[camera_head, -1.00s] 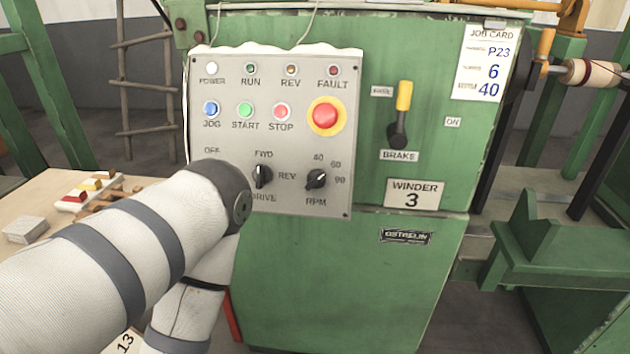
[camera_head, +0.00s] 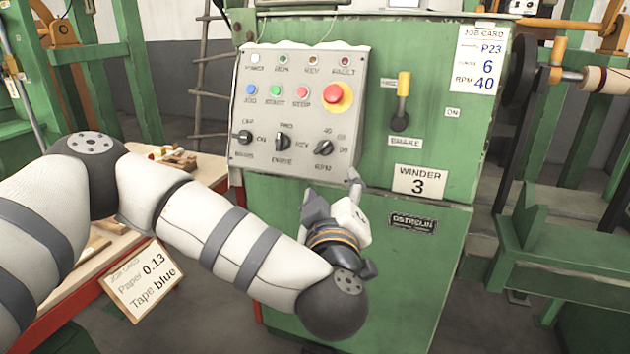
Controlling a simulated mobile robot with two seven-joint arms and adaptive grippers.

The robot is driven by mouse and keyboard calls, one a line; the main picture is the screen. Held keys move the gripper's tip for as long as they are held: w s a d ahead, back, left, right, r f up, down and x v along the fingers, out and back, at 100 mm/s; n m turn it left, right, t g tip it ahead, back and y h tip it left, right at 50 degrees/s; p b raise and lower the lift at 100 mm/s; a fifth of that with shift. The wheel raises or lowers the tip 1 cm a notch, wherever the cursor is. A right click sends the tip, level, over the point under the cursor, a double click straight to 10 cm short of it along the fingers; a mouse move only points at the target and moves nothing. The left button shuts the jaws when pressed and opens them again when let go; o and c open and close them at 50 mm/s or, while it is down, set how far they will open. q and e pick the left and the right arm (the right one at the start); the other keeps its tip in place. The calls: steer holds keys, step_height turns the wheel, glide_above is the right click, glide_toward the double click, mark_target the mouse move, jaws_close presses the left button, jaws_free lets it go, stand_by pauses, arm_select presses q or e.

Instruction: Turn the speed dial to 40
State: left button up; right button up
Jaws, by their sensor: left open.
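The speed dial (camera_head: 323,148) is the black knob marked RPM at the lower right of the grey control panel (camera_head: 250,172). My right gripper is not in view.
The drive knob (camera_head: 283,142) and mains knob (camera_head: 243,137) sit left of the dial. A red emergency button (camera_head: 334,94) is above it. A brake lever (camera_head: 403,95) and a job card (camera_head: 480,60) reading RPM 40 are on the green winder. A workbench (camera_head: 208,170) stands at left.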

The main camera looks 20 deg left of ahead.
mark_target(324, 149)
arm_select(q)
steer(key=shift+n+y, duration=0.5)
steer(key=shift+y, duration=0.1)
steer(key=x, duration=0.4)
steer(key=a+r+x, duration=0.1)
steer(key=x, duration=0.3)
steer(key=b+x, duration=0.1)
steer(key=x, duration=0.3)
steer(key=shift+w+a+r, duration=0.15)
steer(key=shift+a+r, duration=0.15)
steer(key=shift+r, duration=0.1)
steer(key=c, duration=1.2)
